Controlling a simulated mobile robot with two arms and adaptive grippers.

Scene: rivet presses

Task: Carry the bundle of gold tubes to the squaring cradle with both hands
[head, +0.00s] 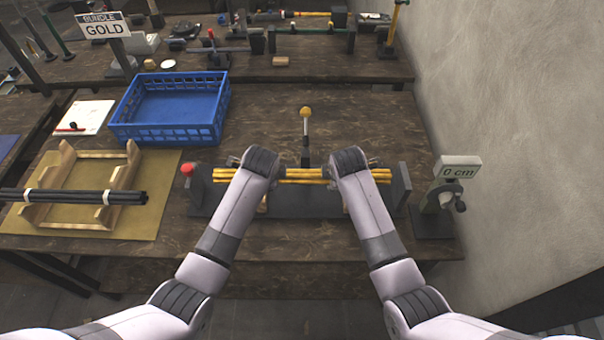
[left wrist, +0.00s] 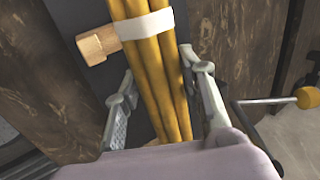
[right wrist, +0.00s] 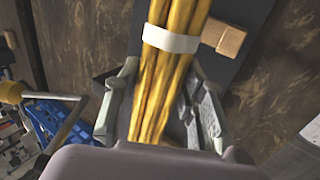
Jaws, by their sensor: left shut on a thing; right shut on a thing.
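The bundle of gold tubes (head: 306,176) lies level, left to right, over the dark squaring cradle (head: 308,208), between its two end plates. White bands wrap it, one in the left wrist view and one in the right wrist view. My left gripper (left wrist: 158,78) is shut on the bundle (left wrist: 160,65), left of its middle. My right gripper (right wrist: 163,78) is shut on it (right wrist: 172,65), right of its middle. Wooden rests show beside the tubes in both wrist views. I cannot tell whether the bundle bears on them. My wrists hide parts of it in the head view.
A wooden rack (head: 72,178) with banded black tubes (head: 95,197) stands at left on a tan mat. Behind are a blue crate (head: 172,105) and the GOLD sign (head: 103,26). A yellow-knobbed lever (head: 306,128) stands behind the cradle; a "0 cm" gauge (head: 458,168) is at right.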

